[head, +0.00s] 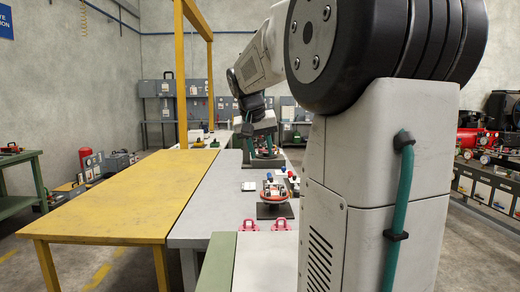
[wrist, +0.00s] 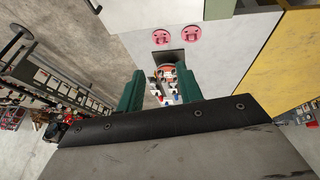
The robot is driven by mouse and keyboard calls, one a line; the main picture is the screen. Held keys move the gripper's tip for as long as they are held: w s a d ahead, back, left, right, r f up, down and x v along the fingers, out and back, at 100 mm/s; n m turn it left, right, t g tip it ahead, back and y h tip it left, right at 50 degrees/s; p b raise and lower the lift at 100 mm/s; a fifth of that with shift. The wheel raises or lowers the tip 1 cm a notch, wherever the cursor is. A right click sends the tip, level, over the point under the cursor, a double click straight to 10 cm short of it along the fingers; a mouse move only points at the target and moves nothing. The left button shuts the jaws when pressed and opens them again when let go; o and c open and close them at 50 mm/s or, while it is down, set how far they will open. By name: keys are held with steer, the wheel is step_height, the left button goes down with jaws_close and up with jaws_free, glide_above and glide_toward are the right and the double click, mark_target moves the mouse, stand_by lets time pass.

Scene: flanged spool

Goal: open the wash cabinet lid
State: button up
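My gripper (head: 262,146) is at the end of my raised arm, above the far part of the grey bench in the head view. In the wrist view its two green fingers (wrist: 159,84) stand apart with nothing held between them. I cannot make out for certain which surface is the wash cabinet lid. A flat pale grey panel (head: 262,268) beside a green strip (head: 217,264) lies at the near end, partly hidden by my arm. Two pink clasps sit at the near end of the bench, one left (head: 248,226) and one right (head: 279,225).
A round reddish spool-like part (head: 268,197) stands on a dark base on the grey bench (head: 205,222), with small parts near it. A yellow table (head: 120,200) with a yellow post frame adjoins on the left. Shelves with red items (head: 485,140) stand at the right.

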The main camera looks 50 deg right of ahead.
steer(key=shift+c, duration=0.4)
jaws_close()
stand_by(0.9)
steer(key=shift+o, duration=0.4)
jaws_free()
steer(key=v, duration=0.7)
steer(key=shift+a+r, duration=0.2)
steer(key=shift+r, duration=0.2)
